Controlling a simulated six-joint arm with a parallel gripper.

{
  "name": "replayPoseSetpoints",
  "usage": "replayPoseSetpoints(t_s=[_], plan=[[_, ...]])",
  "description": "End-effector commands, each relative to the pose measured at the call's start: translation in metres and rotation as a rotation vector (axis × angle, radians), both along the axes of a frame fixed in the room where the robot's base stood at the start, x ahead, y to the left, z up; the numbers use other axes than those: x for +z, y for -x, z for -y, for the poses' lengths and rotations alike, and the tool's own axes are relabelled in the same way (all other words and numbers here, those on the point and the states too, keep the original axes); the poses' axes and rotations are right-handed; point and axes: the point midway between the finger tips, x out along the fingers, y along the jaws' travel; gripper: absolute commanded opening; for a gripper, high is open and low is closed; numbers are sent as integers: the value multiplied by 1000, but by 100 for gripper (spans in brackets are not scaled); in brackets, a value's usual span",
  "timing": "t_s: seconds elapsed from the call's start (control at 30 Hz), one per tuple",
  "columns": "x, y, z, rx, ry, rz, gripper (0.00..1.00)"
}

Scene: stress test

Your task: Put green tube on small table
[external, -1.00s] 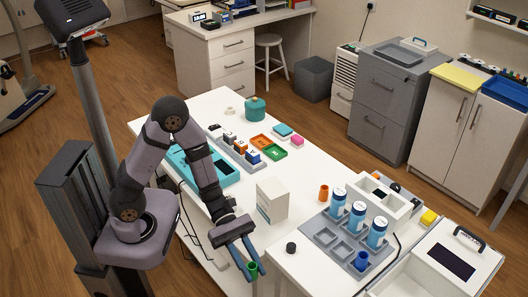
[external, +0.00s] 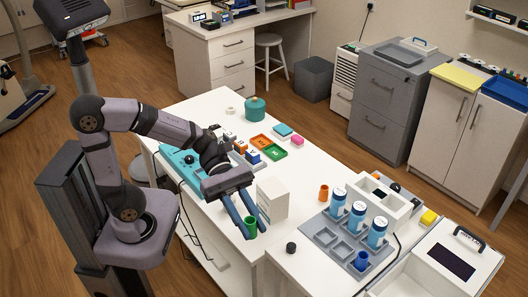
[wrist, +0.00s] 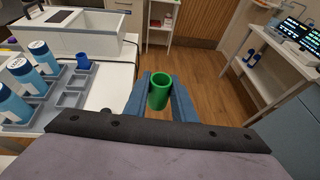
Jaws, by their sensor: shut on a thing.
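My gripper (external: 255,233) has two blue fingers shut on the green tube (external: 250,226). In the wrist view, the open-topped green tube (wrist: 159,92) sits upright between the fingertips, with wood floor behind it. In the external view, the tube is held near the left edge of the white tables, just left of a white box. A shorter white table (external: 292,270) adjoins the long white table (external: 207,106) at the front. Which one the task calls small I cannot tell for certain.
The white box (external: 272,200) stands close right of the fingers.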

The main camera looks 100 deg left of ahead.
Motion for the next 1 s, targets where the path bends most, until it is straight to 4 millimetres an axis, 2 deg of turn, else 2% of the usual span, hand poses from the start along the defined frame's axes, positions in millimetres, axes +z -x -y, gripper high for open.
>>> replayPoseSetpoints(t_s=[0.07, 0.37, 0.57, 0.67, 0.9, 1.0], plan=[[13, 0, 0, -1, -4, 5, 0], [20, -40, -14, 18, -3, -1, 0], [26, -74, -24, 35, -5, -1, 0], [28, -98, -31, 47, -5, -3, 0], [25, -177, -45, 87, -6, -2, 0], [20, -204, -49, 102, -6, 0, 0]])
